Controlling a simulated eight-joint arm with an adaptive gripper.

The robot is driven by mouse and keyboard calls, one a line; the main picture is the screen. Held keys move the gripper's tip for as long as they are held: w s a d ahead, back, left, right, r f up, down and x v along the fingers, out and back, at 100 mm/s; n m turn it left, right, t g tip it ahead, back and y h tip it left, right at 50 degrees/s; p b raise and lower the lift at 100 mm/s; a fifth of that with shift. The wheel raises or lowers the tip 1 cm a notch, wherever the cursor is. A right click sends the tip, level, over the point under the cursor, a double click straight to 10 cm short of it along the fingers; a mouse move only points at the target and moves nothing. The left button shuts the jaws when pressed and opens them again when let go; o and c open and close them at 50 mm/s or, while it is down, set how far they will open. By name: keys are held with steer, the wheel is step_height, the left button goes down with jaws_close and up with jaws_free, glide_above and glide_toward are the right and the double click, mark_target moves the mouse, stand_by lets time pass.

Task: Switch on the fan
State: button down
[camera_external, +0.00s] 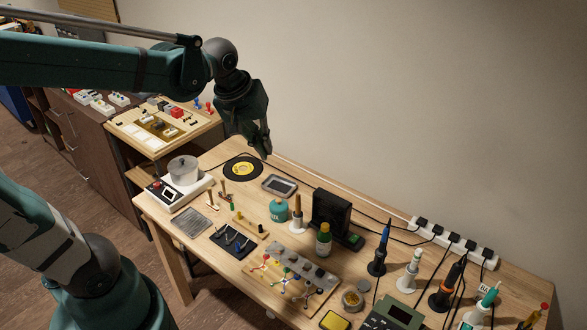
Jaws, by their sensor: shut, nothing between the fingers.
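A black, upright, box-shaped unit (331,213), which looks like the fan, stands near the back edge of the wooden table. A small part with a greenish patch (356,241) shows at its lower right; I cannot make out its switch or whether it is running. My gripper (265,153) is shut and empty. It points down, up and to the left of the fan, and appears above the far left part of the table, clear of the fan.
A white power strip (452,243) with black plugs runs along the back right edge. Soldering irons in stands (378,258) crowd the right. A black disc (243,168) lies near my gripper.

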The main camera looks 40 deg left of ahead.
steer(key=w+d+f+n+g, duration=0.3)
steer(key=w+d+f+n, duration=0.35)
steer(key=w+d, duration=0.45)
steer(key=n+g+b, duration=0.1)
steer(key=n+g, duration=0.2)
steer(key=n, duration=0.3)
glide_above(351, 241)
steer(key=w, duration=0.2)
step_height(351, 241, down, 12)
steer(key=shift+w+d+f+y, duration=0.15)
steer(key=shift+f+y, duration=0.15)
steer(key=shift+f, duration=0.3)
steer(key=shift+f, duration=0.15)
steer(key=f, duration=0.4)
steer(key=s+f+b, duration=0.1)
steer(key=f, duration=0.4)
steer(key=s+f+b, duration=0.1)
steer(key=f, duration=0.3)
steer(key=shift+f, duration=0.25)
steer(key=shift+f+b, duration=0.1)
steer(key=shift+b, duration=0.25)
